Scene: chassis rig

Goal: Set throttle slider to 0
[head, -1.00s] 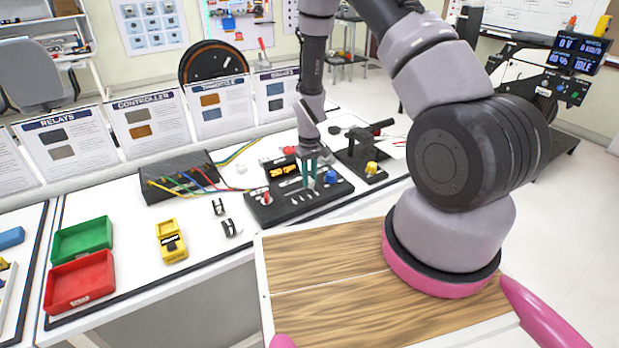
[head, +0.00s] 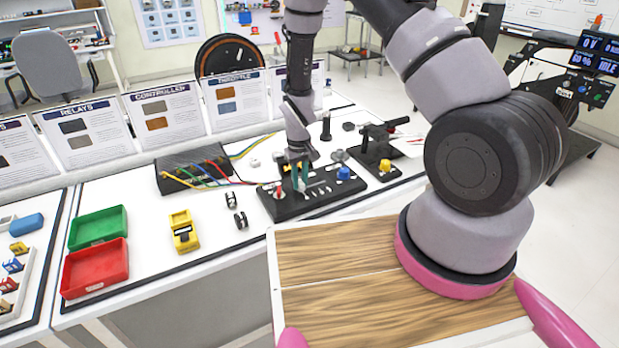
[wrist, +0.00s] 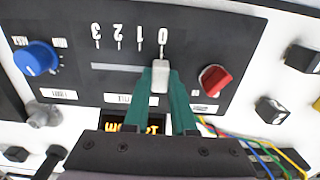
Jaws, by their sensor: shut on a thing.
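The black control panel (head: 310,203) lies on the white bench and also fills much of the wrist view (wrist: 225,40). In the wrist view, the throttle slider's pale knob (wrist: 160,76) is between the green fingers of my gripper (wrist: 160,88), which is shut on it. The knob lines up with the 0 mark (wrist: 162,36); the slot runs left past the marks 1, 2 and 3. In the head view my gripper (head: 300,180) is down at the panel, and the fingers mostly hide the knob.
The panel's red knob (wrist: 214,80) is close right of the fingers in the wrist view, and a blue knob (wrist: 36,58) is farther left.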

